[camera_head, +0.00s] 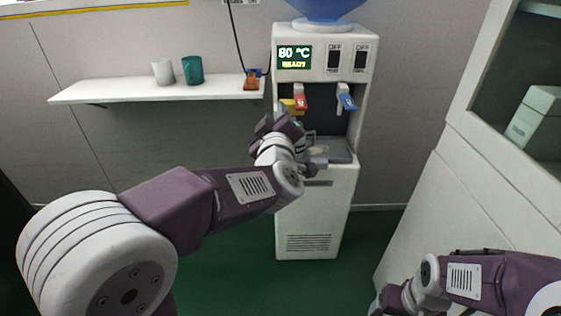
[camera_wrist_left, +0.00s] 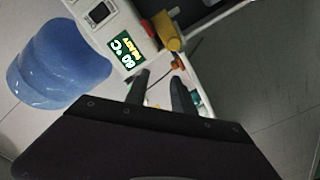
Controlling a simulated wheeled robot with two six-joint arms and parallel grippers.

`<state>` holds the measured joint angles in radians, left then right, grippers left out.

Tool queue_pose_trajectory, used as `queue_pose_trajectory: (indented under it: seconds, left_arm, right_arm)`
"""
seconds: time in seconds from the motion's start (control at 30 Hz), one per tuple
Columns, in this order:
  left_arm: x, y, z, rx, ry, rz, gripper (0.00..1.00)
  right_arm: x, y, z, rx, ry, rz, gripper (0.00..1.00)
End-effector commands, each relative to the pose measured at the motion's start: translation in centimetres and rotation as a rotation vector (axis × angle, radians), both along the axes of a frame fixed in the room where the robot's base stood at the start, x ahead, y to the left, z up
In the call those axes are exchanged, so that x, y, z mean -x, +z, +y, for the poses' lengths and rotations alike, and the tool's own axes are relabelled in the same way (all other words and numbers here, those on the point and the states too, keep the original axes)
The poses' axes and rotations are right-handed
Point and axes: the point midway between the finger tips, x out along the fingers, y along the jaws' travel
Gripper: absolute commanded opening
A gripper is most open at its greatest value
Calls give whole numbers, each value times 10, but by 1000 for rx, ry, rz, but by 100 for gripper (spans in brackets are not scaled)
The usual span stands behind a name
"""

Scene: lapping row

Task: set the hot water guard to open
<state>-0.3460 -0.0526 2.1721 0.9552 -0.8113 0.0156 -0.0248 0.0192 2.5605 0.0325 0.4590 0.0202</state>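The water dispenser (camera_head: 318,205) stands against the back wall, its display reading 80 °C READY. Its red hot tap (camera_head: 300,101) is at the left of the recess, the blue tap (camera_head: 345,98) at the right. A yellow part (camera_head: 288,105), which looks like the hot water guard, sits beside the red tap, partly hidden by my left gripper (camera_head: 279,122). In the left wrist view the yellow part (camera_wrist_left: 167,31) lies beyond the open fingers (camera_wrist_left: 158,84), apart from them. I cannot tell the guard's setting. My right gripper (camera_head: 388,302) is low at the right, its fingers unclear.
A white wall shelf (camera_head: 125,90) holds a white cup (camera_head: 162,71), a teal cup (camera_head: 193,70) and an orange and blue item (camera_head: 252,80). White cabinets (camera_head: 455,215) stand at the right. Green floor (camera_head: 370,232) is clear around the dispenser.

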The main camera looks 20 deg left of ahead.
Motion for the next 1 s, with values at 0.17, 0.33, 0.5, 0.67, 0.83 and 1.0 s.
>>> queue_pose_trajectory:
  seconds: [0.17,0.33,0.5,0.67,0.83,1.0]
  left_arm:
    - [2,-47,-18,0,-40,-4,30]
    - [1,-45,-20,-1,-45,-3,30]
    - [-18,-48,-14,-1,-42,-2,30]
    - [-52,-49,-6,-1,-42,-2,30]
    - [-78,-47,0,-1,-43,-2,30]
    - [-87,-45,2,-2,-45,-2,30]
  right_arm:
    - [0,-49,0,0,0,-1,83]
    - [-1,-46,0,0,0,-2,83]
    - [-1,-56,0,0,0,-2,83]
    - [0,-69,0,0,0,-1,83]
    - [0,-75,0,0,0,-1,83]
    - [0,-76,0,0,0,-1,83]
